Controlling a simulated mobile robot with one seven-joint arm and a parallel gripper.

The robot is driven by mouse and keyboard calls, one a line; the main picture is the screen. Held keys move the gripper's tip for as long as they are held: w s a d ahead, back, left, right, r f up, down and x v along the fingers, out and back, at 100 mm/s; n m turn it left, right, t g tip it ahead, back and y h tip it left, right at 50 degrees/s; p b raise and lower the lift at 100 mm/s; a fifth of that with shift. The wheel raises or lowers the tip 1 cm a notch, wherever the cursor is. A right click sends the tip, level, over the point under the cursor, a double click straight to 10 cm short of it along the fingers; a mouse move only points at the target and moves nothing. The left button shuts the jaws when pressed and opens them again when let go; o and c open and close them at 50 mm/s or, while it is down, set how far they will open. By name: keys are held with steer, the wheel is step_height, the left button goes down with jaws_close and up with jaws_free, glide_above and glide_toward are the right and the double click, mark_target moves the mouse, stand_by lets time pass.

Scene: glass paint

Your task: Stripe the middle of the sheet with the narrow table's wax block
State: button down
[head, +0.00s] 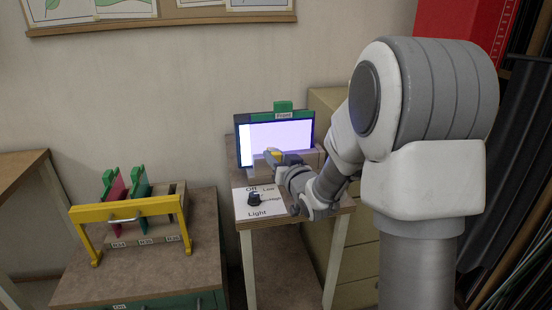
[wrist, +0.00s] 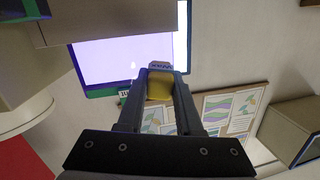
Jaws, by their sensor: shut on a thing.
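The pale, lit sheet (head: 295,133) stands upright in a dark frame with a green tab (head: 283,107) on top, on the narrow table (head: 240,222). In the wrist view the glowing sheet (wrist: 112,52) lies just beyond the fingertips. My gripper (head: 272,154) is in front of the sheet's lower part. In the wrist view my gripper (wrist: 163,78) is shut on the yellow wax block (wrist: 160,88), whose pale end has a "Wax" label. The block's end overlaps the sheet's edge in this view; I cannot tell whether it touches.
A ledge (head: 263,174) runs below the sheet. Drawers (head: 352,262) stand behind at right.

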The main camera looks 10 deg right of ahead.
steer(key=shift+w+a+f+h+b, duration=0.15)
steer(key=shift+w+f+h+b, duration=0.15)
steer(key=shift+w+b, duration=0.45)
steer(key=shift+w+a+r+m+t+h+b, duration=0.1)
steer(key=shift+w+m+t+h+b, duration=0.25)
steer(key=shift+w+b, duration=0.5)
steer(key=shift+w+a+m+t+h+b, duration=0.1)
steer(key=shift+w+m+h+b, duration=0.25)
steer(key=shift+w+b, duration=0.55)
steer(key=shift+w+r+m+t+h+b, duration=0.1)
steer(key=shift+w+m+t+h+b, duration=0.15)
steer(key=shift+w+h+b, duration=0.45)
steer(key=shift+w, duration=0.15)
steer(key=shift+w+b, duration=0.35)
steer(key=shift+w, duration=0.6)
